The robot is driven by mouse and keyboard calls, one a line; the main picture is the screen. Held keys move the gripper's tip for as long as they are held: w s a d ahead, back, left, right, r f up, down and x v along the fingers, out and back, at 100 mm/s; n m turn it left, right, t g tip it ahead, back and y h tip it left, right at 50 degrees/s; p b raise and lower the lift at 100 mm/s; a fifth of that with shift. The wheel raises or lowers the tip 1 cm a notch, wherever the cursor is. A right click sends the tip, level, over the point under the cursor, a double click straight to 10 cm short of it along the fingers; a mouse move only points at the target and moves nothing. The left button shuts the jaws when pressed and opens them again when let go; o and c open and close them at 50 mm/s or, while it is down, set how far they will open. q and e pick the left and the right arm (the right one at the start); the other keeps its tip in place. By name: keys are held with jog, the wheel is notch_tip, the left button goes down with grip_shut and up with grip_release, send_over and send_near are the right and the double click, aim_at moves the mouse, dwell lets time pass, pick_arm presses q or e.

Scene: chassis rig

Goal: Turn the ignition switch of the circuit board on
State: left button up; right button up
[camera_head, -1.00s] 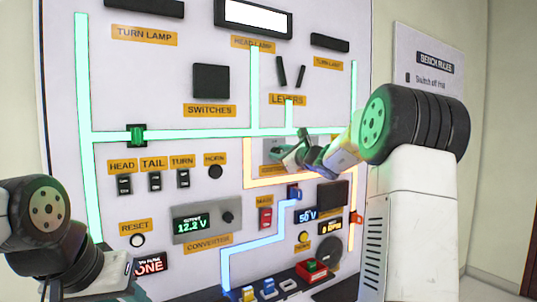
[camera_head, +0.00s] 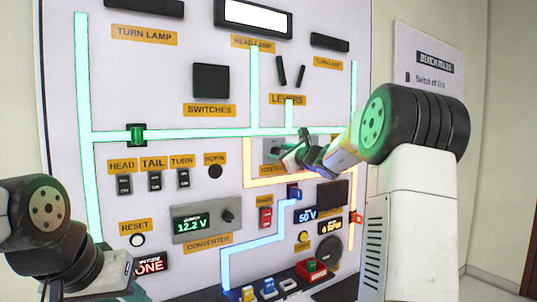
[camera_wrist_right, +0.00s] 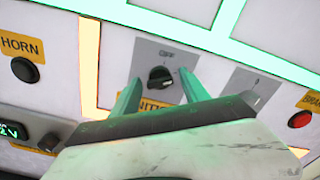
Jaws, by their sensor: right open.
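The ignition switch is a black round knob (camera_wrist_right: 158,79) on a grey plate in the right wrist view, with OFF printed above it. I cannot tell its exact pointing. In the head view its grey plate (camera_head: 272,146) is partly hidden by my gripper, above a yellow ignition label (camera_head: 273,170). My right gripper (camera_head: 301,140) is open just in front of the plate. In the right wrist view its two green-lit fingers (camera_wrist_right: 159,76) stand either side of the knob, apart from each other. My left gripper (camera_head: 128,280) is low at the left, mostly cut off.
The upright board (camera_head: 220,150) carries several lit strips, labels, switches and displays. A second grey plate (camera_wrist_right: 247,87) lies right of the ignition plate. A horn button (camera_wrist_right: 25,70) is at the left. A red block (camera_head: 311,268) sits at the board's lower edge.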

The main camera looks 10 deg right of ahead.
jog(key=v, duration=0.7)
jog(key=shift+s, duration=0.4)
jog(key=shift+d, duration=0.1)
jog(key=s+a+f+n+g+y, duration=0.1)
jog(key=s+a+f+n+g, duration=0.3)
jog(key=s+a+n, duration=0.55)
jog(key=s+a+f+n+g+y, duration=0.1)
jog(key=s+a+f+n+g, duration=0.5)
jog(key=s, duration=0.6)
jog(key=s+d+f+n+h, duration=0.2)
jog(key=s+f+n+h, duration=0.1)
jog(key=s, duration=0.4)
jog(key=s+d+f+n+h, duration=0.3)
jog(key=s+f+n, duration=0.2)
jog(key=s+n, duration=0.3)
jog(key=shift+s+f+g, duration=0.2)
jog(key=shift+f+g, duration=0.05)
jog(key=shift+g, duration=0.15)
